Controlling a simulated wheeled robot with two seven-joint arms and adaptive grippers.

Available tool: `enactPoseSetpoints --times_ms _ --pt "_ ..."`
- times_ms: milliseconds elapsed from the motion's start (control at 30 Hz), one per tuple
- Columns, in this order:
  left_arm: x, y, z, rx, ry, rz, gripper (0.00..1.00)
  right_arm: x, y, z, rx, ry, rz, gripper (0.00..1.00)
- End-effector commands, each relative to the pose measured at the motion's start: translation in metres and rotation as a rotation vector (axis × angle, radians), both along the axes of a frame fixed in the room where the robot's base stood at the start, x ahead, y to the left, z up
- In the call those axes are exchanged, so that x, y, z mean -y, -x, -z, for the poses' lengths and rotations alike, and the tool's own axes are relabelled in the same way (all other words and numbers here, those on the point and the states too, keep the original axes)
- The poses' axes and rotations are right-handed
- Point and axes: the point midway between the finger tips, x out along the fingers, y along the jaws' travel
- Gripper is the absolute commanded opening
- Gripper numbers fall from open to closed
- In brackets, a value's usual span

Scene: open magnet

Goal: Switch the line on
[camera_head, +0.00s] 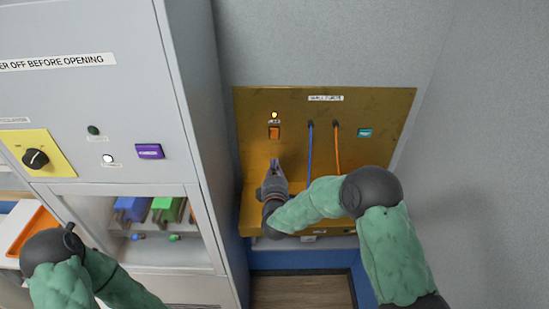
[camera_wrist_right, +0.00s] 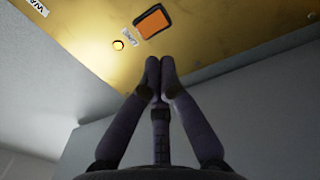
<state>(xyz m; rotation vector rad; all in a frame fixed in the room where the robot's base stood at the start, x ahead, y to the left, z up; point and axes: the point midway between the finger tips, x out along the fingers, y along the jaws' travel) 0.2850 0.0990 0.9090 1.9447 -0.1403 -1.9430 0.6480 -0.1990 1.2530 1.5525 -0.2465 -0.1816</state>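An orange rocker switch (camera_head: 274,132) sits on the upper left of a brass-coloured panel (camera_head: 375,103). A small round amber lamp (camera_head: 274,115) above it looks lit. My right gripper (camera_head: 274,162) is just below the switch, pointing up at the panel, with a visible gap. In the right wrist view the two fingertips (camera_wrist_right: 160,66) are together with nothing between them. That view also shows the orange switch (camera_wrist_right: 153,21) beyond the tips, and the glowing lamp (camera_wrist_right: 118,45) left of it. My left arm shows at the lower left, but its gripper is out of view.
A blue cord (camera_head: 310,150) and an orange cord (camera_head: 336,150) hang right of the switch. A teal button (camera_head: 364,133) is farther right. A grey cabinet (camera_head: 100,100) with a black knob (camera_head: 36,158) and purple button (camera_head: 149,151) stands close on the left.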

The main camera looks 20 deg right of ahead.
Motion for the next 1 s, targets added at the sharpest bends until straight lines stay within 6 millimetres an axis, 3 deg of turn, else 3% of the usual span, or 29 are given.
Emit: enactPoseSetpoints --times_ms 233,800,933,1000 --pt "0.0 0.0 0.003 0.0 0.0 0.0 0.4 -0.006 0.02 0.003 -0.001 0.0 0.0 0.0" --pt "0.0 0.0 0.003 0.0 0.0 0.0 0.4 -0.006 0.022 0.005 -0.004 -0.006 -0.002 0.0" --pt "0.0 0.0 0.003 0.0 0.0 0.0 0.4 -0.008 0.024 0.03 -0.054 -0.093 -0.028 0.0" --pt "0.0 0.0 0.003 0.0 0.0 0.0 0.4 -0.009 0.029 0.058 -0.112 -0.195 -0.049 0.0"
